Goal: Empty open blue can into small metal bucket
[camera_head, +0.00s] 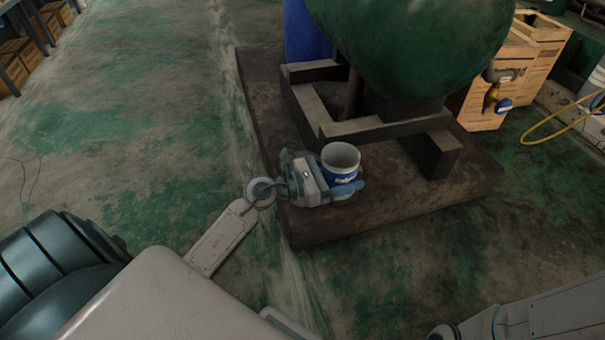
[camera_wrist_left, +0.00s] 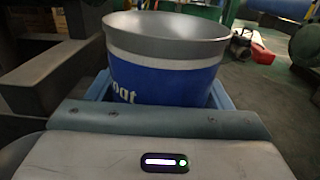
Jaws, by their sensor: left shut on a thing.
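The open blue can (camera_head: 341,163) is upright, with a grey-white rim and inside and a blue label. My left gripper (camera_head: 341,188) is shut on the can, its fingers on either side of the lower body, over the dark plinth. In the left wrist view the can (camera_wrist_left: 165,75) fills the middle, with my left gripper's (camera_wrist_left: 155,95) blue fingers around it. What is inside the can does not show. No small metal bucket can be made out. My right gripper is not in view; only part of an arm shows at the lower right.
A large green tank (camera_head: 410,45) stands on a dark metal frame (camera_head: 385,125) just behind the can, on a low concrete plinth (camera_head: 330,228).

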